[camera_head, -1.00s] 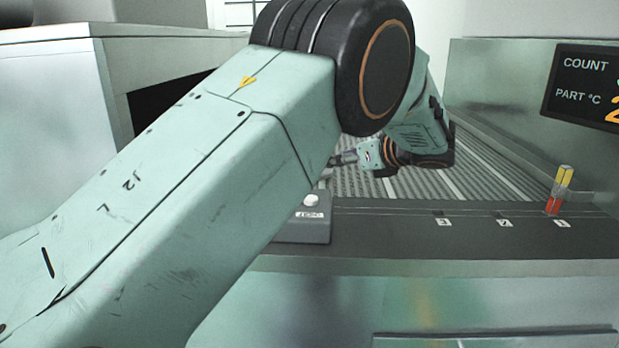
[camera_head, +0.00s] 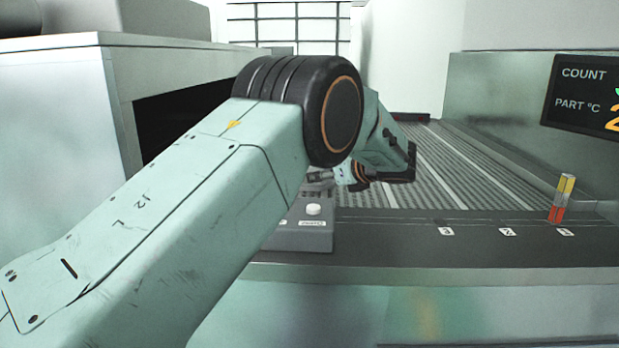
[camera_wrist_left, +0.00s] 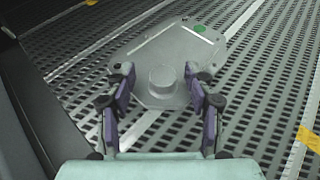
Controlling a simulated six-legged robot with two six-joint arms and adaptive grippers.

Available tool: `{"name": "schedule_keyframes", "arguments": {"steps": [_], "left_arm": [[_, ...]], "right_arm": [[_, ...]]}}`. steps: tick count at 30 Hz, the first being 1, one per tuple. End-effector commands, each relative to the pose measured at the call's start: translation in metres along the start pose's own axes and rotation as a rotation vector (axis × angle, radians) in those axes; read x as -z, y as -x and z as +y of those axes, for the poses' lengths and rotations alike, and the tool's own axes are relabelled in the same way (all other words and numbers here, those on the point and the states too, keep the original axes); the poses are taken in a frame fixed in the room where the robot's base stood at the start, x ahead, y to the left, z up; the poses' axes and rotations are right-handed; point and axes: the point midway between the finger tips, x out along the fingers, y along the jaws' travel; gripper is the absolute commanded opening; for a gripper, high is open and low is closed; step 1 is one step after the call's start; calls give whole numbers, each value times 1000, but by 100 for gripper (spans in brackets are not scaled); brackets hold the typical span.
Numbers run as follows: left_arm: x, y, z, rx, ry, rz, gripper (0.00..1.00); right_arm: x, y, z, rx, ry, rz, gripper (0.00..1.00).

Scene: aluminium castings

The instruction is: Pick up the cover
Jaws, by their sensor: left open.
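In the head view my left arm hides the cover, and the gripper (camera_head: 320,180) shows only in part. My right gripper is not in view.
A grey button box (camera_head: 303,232) stands at the conveyor's front edge, below my left arm. A red and yellow post (camera_head: 562,198) stands on the front ledge at right, below a display (camera_head: 585,95). A pale cabinet (camera_head: 60,95) with a dark opening stands at left.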

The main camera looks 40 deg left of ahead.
Motion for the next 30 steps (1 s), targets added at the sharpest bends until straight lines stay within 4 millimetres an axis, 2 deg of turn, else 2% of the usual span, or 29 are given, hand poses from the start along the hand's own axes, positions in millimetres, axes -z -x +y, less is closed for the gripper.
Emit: {"name": "schedule_keyframes", "arguments": {"steps": [2,4,21,30], "left_arm": [[0,0,0,0,0,0,54],[0,1,0,0,0,0,49],[-1,1,0,0,0,-1,0],[-2,2,0,2,2,-3,0]], "right_arm": [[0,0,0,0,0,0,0],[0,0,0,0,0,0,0],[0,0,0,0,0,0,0],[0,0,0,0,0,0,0]]}}
